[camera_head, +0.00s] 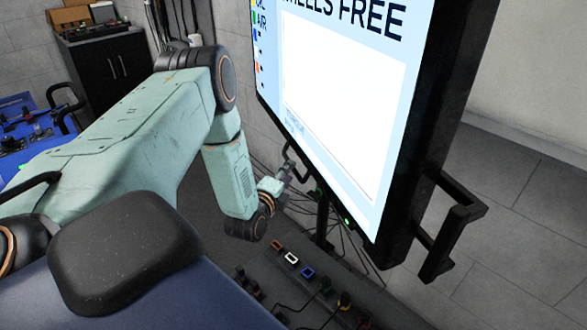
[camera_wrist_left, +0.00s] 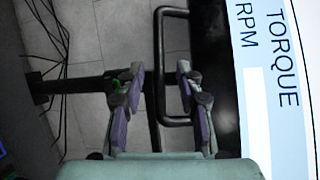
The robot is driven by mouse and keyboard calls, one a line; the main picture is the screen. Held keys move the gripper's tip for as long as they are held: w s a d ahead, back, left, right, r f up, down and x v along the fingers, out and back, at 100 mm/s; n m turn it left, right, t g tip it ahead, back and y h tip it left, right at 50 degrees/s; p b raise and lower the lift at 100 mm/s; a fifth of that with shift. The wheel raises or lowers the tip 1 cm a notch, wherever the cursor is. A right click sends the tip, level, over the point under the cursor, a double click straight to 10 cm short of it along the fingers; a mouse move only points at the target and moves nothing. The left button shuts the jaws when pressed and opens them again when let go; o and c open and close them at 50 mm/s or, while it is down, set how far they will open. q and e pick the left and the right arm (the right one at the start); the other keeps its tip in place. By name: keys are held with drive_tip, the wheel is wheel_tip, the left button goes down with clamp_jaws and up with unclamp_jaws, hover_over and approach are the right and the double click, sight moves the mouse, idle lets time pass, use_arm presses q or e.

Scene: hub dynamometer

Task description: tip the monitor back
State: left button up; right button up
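The monitor (camera_head: 345,100) is a large black-framed screen reading "WHEELS FREE". It fills the upper right of the head view, tilted in the picture. Its screen edge also shows in the left wrist view (camera_wrist_left: 270,90), with "TORQUE RPM". A black bar handle (camera_head: 294,160) is on its left side, and the same handle shows in the left wrist view (camera_wrist_left: 174,12). My left gripper (camera_head: 283,180) is at this handle. In the left wrist view my left gripper (camera_wrist_left: 160,70) has its fingers apart, with the handle's outer bar between them; contact is not clear. My right gripper is not in view.
A second black handle (camera_head: 457,225) sticks out on the monitor's right side. Below is a dark panel (camera_head: 262,262) with coloured switches and knobs. A dark stand post (camera_head: 322,215) and loose cables are under the monitor. A black cabinet (camera_head: 112,65) stands back left, near a blue bench (camera_head: 25,140).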

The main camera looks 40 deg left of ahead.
sight(295, 168)
use_arm(q)
drive_tip(key=x, duration=0.3)
drive_tip(key=shift+w+f+b, duration=0.25)
drive_tip(key=shift+w+b, duration=0.05)
drive_tip(key=shift+w+d+r, duration=0.3)
drive_tip(key=shift+a+f, duration=0.3)
drive_tip(key=shift+a, duration=0.3)
drive_tip(key=shift+c, duration=1.2)
drive_tip(key=shift+d+r, duration=0.25)
drive_tip(key=shift+d, duration=0.2)
drive_tip(key=c, duration=0.4)
drive_tip(key=shift+a, duration=0.3)
clamp_jaws()
drive_tip(key=shift+r, duration=0.1)
